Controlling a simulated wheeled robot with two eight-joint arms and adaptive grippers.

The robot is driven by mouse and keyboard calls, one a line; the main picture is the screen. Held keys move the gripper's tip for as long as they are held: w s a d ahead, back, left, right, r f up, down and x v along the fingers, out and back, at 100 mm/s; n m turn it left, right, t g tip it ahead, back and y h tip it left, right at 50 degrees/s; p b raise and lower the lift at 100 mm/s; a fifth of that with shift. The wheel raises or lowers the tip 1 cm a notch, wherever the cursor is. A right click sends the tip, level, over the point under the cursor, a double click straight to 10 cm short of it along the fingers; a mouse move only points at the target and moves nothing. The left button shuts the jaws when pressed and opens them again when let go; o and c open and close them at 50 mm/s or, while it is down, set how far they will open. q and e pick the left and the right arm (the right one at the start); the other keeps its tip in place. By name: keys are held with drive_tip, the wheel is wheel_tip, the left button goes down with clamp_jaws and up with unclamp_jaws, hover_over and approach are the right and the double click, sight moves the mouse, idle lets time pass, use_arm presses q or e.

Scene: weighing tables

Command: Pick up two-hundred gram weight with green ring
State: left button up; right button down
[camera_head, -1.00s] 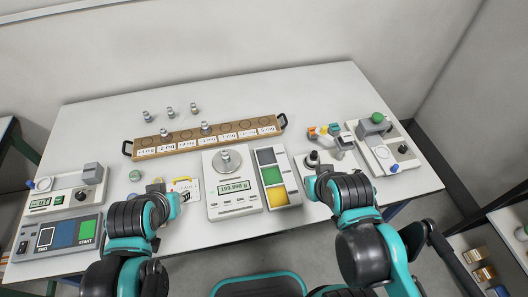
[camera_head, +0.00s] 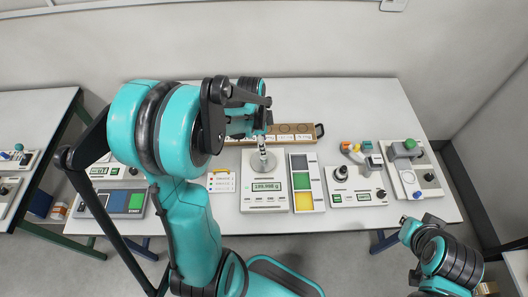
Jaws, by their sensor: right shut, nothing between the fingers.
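A silver weight (camera_head: 263,159) stands on the pan of the white scale (camera_head: 263,201), whose display seems to read about 200 g. Its ring colour is too small to make out. My left arm reaches up across the view, and its gripper (camera_head: 262,118) is just above the weight. Its fingers are small and partly hidden, so I cannot tell whether they touch it or how far apart they are. My right gripper (camera_head: 404,220) is shut and empty, low at the right near the table's front edge.
The wooden weight rack (camera_head: 304,128) is partly hidden behind my left arm. A panel of coloured squares (camera_head: 304,174) lies right of the scale. More devices stand at the right (camera_head: 357,196). The table's back right (camera_head: 360,100) is clear.

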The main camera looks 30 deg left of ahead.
use_arm(q)
drive_tip(key=shift+w+a+f, duration=0.1)
drive_tip(key=shift+a+f, duration=0.1)
drive_tip(key=shift+f, duration=0.05)
drive_tip(key=shift+m, duration=0.3)
drive_tip(key=f+b, duration=0.1)
drive_tip(key=f, duration=0.4)
drive_tip(key=f+b, duration=0.1)
drive_tip(key=f, duration=0.1)
drive_tip(key=shift+w+d+f+b, duration=0.2)
drive_tip(key=shift+w+f+b, duration=0.05)
drive_tip(key=shift+f+b, duration=0.15)
clamp_jaws()
